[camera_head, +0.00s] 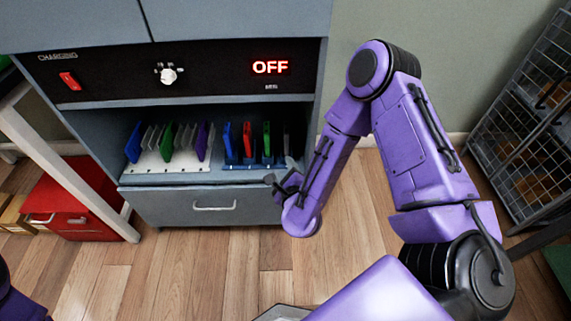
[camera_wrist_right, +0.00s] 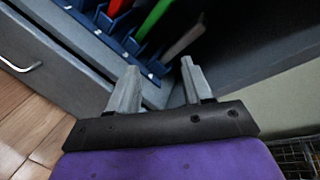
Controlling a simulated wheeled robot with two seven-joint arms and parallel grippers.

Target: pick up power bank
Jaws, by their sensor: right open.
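Several thin slabs stand upright in a blue slotted rack (camera_wrist_right: 103,42) inside the charging cabinet. In the right wrist view a red slab (camera_wrist_right: 116,7), a green slab (camera_wrist_right: 152,18) and a grey-brown slab (camera_wrist_right: 184,41) show in it. I cannot tell for certain which is the power bank. My right gripper (camera_head: 281,174) is at the right front edge of the cabinet's opening. In the right wrist view its fingers (camera_wrist_right: 159,68) are apart and empty, pointing toward the grey-brown slab, which lies beyond the tips. My left gripper is not in view.
A white rack (camera_head: 150,168) with several coloured slabs stands left of the blue one. Above the opening are a red switch (camera_head: 69,80), a knob (camera_head: 168,75) and an OFF display (camera_head: 270,67). A drawer (camera_head: 170,206) lies below. The cabinet's right side wall is close to my right gripper.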

